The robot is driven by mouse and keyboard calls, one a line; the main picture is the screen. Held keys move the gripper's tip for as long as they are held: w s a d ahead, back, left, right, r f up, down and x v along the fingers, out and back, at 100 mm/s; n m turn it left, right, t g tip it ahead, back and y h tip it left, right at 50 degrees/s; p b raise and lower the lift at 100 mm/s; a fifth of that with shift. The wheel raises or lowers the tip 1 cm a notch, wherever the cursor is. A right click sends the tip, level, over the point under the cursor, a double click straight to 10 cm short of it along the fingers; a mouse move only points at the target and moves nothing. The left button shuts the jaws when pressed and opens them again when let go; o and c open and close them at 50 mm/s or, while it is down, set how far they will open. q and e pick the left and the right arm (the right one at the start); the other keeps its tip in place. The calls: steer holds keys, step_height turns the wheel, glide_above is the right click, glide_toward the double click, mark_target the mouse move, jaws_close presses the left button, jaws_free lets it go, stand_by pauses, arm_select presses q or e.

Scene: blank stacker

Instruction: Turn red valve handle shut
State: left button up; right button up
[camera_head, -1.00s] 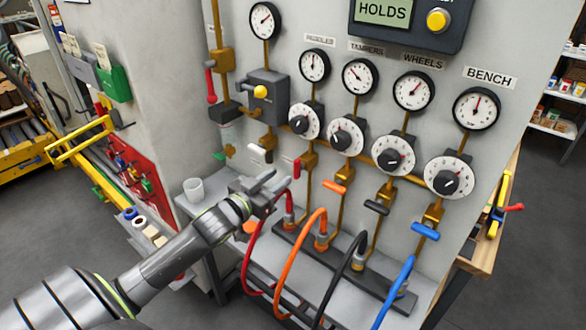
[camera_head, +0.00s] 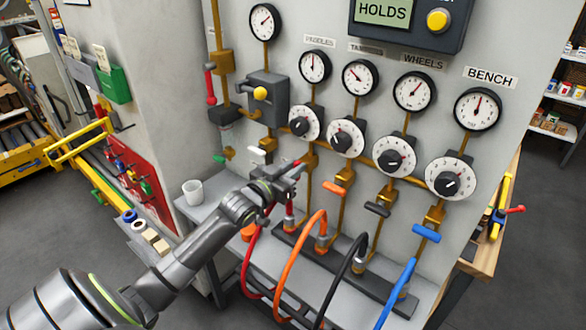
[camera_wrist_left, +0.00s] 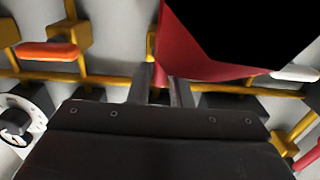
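A large red shape (camera_wrist_left: 205,68) close to the wrist camera fills the upper right and hides much. My right gripper is not in view.
Orange (camera_head: 335,188), black (camera_head: 377,209) and blue (camera_head: 426,232) handles sit to the right, a white one (camera_head: 257,155) to the left. The red hose (camera_head: 249,262) hangs below the gripper. A white cup (camera_head: 193,192) stands on the ledge. Another red lever (camera_head: 210,84) is higher up.

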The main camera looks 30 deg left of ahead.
arm_select(q)
jaws_close()
steer(key=shift+m, duration=0.3)
steer(key=m+b, duration=0.2)
steer(key=m, duration=0.2)
steer(key=d+f+m+b, duration=0.1)
steer(key=m+b, duration=0.2)
steer(key=m, duration=0.1)
steer(key=m+b, duration=0.2)
steer(key=m, duration=0.3)
steer(key=shift+s+d+f+b, duration=0.1)
steer(key=shift+d+f+b, duration=0.1)
steer(key=shift+d+b, duration=0.2)
steer(key=shift+f+m+b, duration=0.15)
steer(key=shift+m+b, duration=0.35)
steer(key=shift+m, duration=0.55)
steer(key=shift+f+m+b, duration=0.1)
steer(key=shift+m+b, duration=0.4)
steer(key=shift+m, duration=0.55)
